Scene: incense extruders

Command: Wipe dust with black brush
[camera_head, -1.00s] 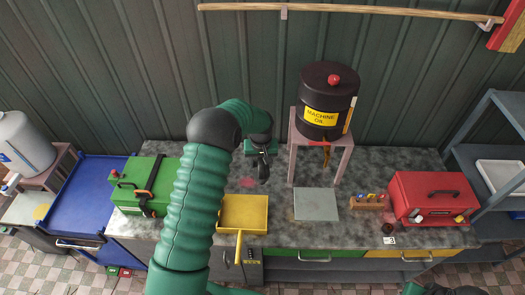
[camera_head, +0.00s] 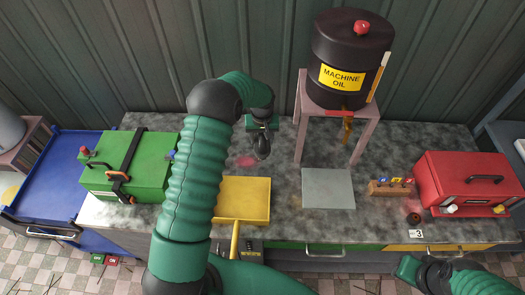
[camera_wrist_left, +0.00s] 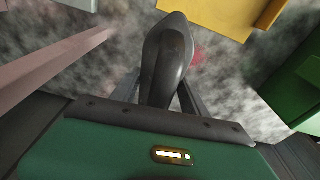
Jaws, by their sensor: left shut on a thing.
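My left gripper (camera_head: 262,140) is shut on the black brush (camera_head: 262,150), above the back middle of the grey mottled bench. In the left wrist view the brush (camera_wrist_left: 168,60) is a dark rounded shape between the fingers, hiding part of the bench. A faint red dust patch (camera_head: 245,161) lies on the bench just left of the brush; a bit of it shows beside the brush in the wrist view (camera_wrist_left: 197,55). I cannot tell whether the brush touches the bench. My right gripper (camera_head: 408,269) is at the lower right, in front of the bench; its jaws are unclear.
A yellow dustpan (camera_head: 243,200) lies nearer the front. A pink stand (camera_head: 302,130) holds the machine oil drum (camera_head: 348,45) to the right. A grey plate (camera_head: 328,188), wooden block (camera_head: 392,188) and red box (camera_head: 465,180) are right; a green box (camera_head: 105,178) is left.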

